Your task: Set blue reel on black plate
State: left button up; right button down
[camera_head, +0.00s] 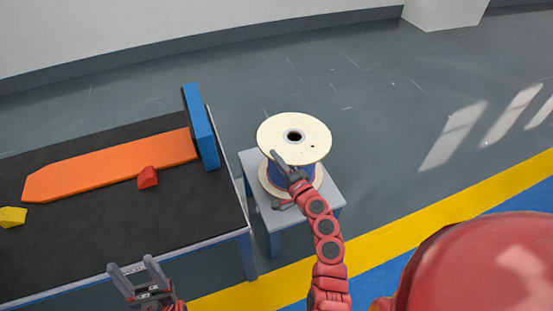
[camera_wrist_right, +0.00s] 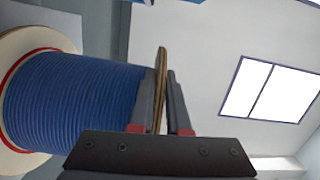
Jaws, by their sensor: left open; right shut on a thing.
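The blue reel, with blue cable (camera_wrist_right: 75,100) wound between two cream flanges, is upright over a small grey stand (camera_head: 325,200) in the head view. Its upper flange (camera_head: 310,145) has a dark centre hole. My right gripper (camera_head: 279,168) is shut on the rim of the upper flange. In the right wrist view that rim (camera_wrist_right: 161,70) sits between its two fingers. I cannot tell whether the reel rests on the stand or hangs just above it. My left gripper (camera_head: 140,268) is open and empty by the table's front edge. I see no separate black plate, only a black tabletop (camera_head: 90,235).
The table left of the stand bears a long orange piece (camera_head: 110,165), an upright blue block (camera_head: 200,127), a small red block (camera_head: 147,177) and a yellow block (camera_head: 12,217). A narrow gap separates table and stand. The floor behind and right is clear.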

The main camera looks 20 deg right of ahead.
jog(key=shift+f+b, duration=0.55)
jog(key=shift+b, duration=0.1)
jog(key=c, duration=1.2)
grip_release()
jog(key=s, duration=0.3)
jog(key=s+d+b, duration=0.1)
jog(key=s, duration=0.3)
jog(key=s+d+b, duration=0.1)
jog(key=s, duration=0.2)
jog(key=shift+s+f, duration=0.1)
jog(key=shift+s, duration=0.3)
